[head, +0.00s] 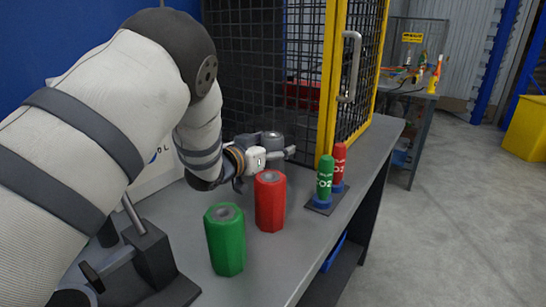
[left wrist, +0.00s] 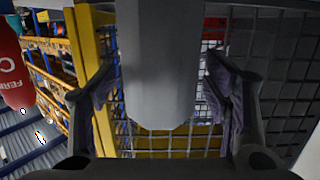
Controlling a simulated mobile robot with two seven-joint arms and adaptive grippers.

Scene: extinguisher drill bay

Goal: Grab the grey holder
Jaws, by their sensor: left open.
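The grey holder (head: 272,135) stands on the grey bench beside the yellow-framed mesh door, partly hidden behind my left gripper (head: 268,157). In the left wrist view the grey holder (left wrist: 160,65) is a smooth grey body with a rounded end, between the two spread fingers of my left gripper (left wrist: 165,105). The fingers are open on either side of it, with gaps showing on both sides. My right gripper is in neither view.
A red holder (head: 270,202) stands just in front of the left gripper, and a green holder (head: 225,240) stands nearer. Green (head: 324,180) and red (head: 339,163) CO2 bottles stand on a dark base by the bench edge. The mesh door (head: 360,60) rises close behind.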

